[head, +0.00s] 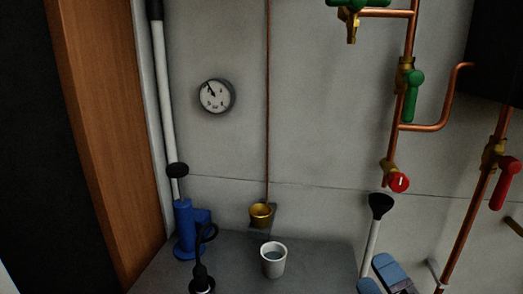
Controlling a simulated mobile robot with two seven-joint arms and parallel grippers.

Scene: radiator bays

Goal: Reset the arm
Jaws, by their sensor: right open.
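My left gripper is not in view.
A blue pump (190,230) with a black hose stands at left on the grey surface (315,262). A gauge (215,96), copper pipes, a green valve handle (414,94) and red handles (505,184) are on the wall.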

